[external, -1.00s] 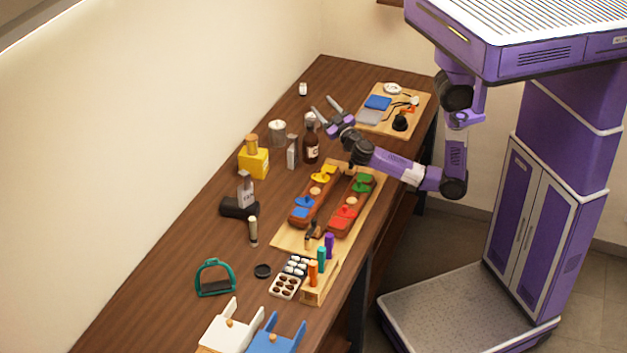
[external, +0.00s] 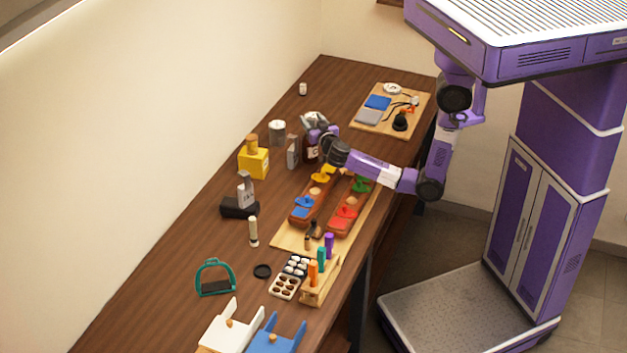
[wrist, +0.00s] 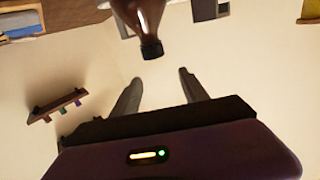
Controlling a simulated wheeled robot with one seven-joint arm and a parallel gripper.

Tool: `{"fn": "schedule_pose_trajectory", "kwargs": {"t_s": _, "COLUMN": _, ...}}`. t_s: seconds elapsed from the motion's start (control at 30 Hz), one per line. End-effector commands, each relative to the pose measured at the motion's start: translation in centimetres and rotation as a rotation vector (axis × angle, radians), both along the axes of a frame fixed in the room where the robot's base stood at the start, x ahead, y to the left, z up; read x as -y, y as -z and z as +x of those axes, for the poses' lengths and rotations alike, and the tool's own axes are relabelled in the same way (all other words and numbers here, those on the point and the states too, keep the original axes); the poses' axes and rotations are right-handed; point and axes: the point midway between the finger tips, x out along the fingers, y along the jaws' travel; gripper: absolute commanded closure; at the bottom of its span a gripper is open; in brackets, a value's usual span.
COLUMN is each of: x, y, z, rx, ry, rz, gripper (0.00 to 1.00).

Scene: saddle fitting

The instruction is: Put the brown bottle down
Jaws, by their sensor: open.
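The brown bottle (external: 311,153) stands upright on the dark wooden table, behind the long wooden board, with its pale label showing. My gripper (external: 313,119) is at the height of the bottle's top and hides its neck and cap in the external view. In the wrist view, the bottle (wrist: 137,14) enters from the top edge with its dark cap toward my gripper (wrist: 160,75). The two grey fingers are apart with nothing between them. The cap appears just beyond the fingertips; whether they touch it I cannot tell.
A grey box (external: 293,151), a metal canister (external: 277,132) and a yellow bottle (external: 254,160) stand left of the bottle. The board (external: 283,237) with two brown trays lies in front. Another board (external: 366,123) with small items lies at the back right. The back-left table is mostly clear.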

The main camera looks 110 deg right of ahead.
Motion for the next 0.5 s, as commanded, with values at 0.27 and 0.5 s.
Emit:
{"fn": "schedule_pose_trajectory", "kwargs": {"t_s": 0.27, "x": 0.0, "y": 3.8, "z": 0.0, "rx": -0.001, "ry": 0.000, "rz": 0.000, "gripper": 0.48}}
{"fn": "schedule_pose_trajectory", "kwargs": {"t_s": 0.5, "x": 1.8, "y": 3.9, "z": 0.0, "rx": 0.001, "ry": 0.002, "rz": -0.001, "gripper": 0.48}}
